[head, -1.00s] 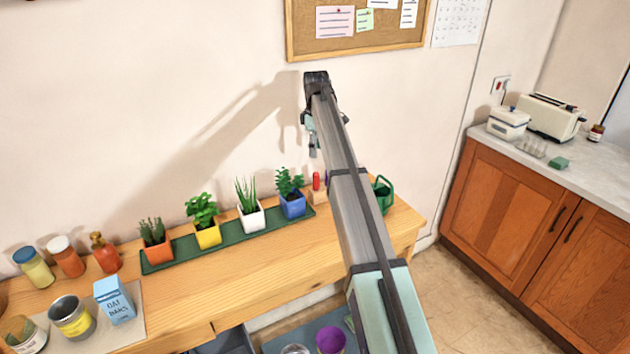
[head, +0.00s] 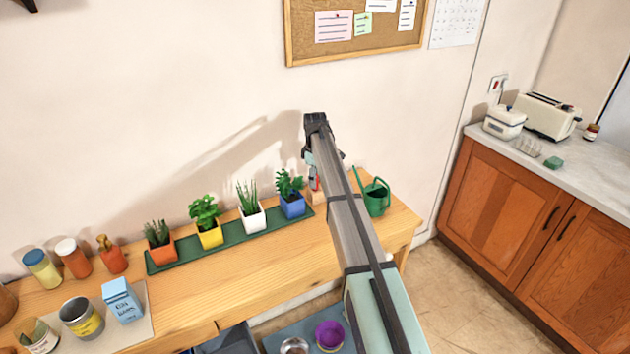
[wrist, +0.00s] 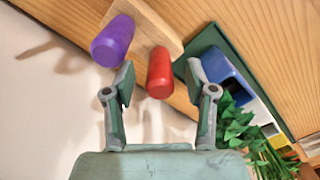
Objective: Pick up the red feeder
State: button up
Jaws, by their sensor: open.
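The red feeder (wrist: 160,73) stands on a small wooden block (wrist: 150,30) in the wrist view, beside a purple feeder (wrist: 113,41). My gripper (wrist: 160,82) is open. Its two fingers are on either side of the red feeder in that picture, with gaps on both sides; I cannot tell how far away the feeder is in depth. In the head view my gripper (head: 313,172) is over the back right of the wooden bench, and my arm hides most of the block. A sliver of red (head: 317,183) shows there beside the gripper.
A green tray (head: 235,242) with several potted plants lies left of the block; the blue pot (wrist: 225,72) is close to one finger in the wrist view. A green watering can (head: 376,198) stands to the right. The wall is close behind.

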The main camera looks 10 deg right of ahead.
jog(key=shift+f, duration=0.95)
jog(key=c, duration=1)
jog(key=shift+o, duration=0.2)
jog(key=shift+r, duration=0.1)
notch_tip(320, 180, up, 26)
jog(key=b, duration=0.1)
jog(key=shift+b, duration=0.4)
